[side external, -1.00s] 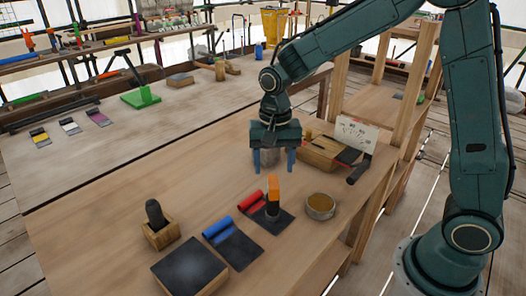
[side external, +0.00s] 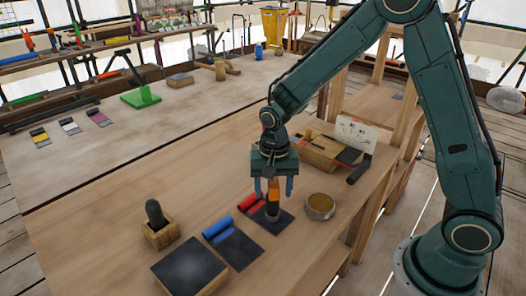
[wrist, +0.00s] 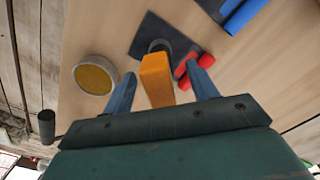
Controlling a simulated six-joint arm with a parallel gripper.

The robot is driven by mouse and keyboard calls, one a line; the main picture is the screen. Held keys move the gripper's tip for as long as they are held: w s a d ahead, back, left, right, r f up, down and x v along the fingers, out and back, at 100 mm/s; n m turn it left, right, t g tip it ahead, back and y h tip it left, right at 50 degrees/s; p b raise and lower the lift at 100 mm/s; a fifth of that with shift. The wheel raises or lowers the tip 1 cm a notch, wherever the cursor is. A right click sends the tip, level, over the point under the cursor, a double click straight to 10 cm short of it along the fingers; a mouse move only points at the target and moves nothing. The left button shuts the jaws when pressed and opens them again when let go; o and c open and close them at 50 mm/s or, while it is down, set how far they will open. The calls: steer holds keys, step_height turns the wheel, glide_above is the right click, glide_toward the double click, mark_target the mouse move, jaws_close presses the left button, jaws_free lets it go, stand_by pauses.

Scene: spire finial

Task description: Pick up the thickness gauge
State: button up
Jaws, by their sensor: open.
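An upright tool with an orange block-like top (side external: 273,198) and a dark round lower part stands on a dark flat plate (side external: 277,222). It looks like the thickness gauge, though no label confirms this. My gripper (side external: 273,190) is open above the plate, with its blue fingers on either side of the orange top in the side view. In the wrist view, the orange top (wrist: 156,78) shows between the two open fingers (wrist: 163,88), with gaps on both sides. I cannot tell exactly how far down the fingers reach. The tool's upper end is partly hidden by my gripper in the side view.
A red roller (side external: 250,203) lies close beside the tool, near one finger in the wrist view. A round tin (side external: 320,206) stands to the right. A blue roller (side external: 217,227), a dark block (side external: 188,266) and a wooden holder (side external: 160,235) are at the left.

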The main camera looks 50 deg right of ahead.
steer(key=shift+f, duration=1.45)
steer(key=c, duration=1.3)
jaws_close()
steer(key=shift+r, duration=0.2)
step_height(320, 180, up, 20)
steer(key=shift+f, duration=0.15)
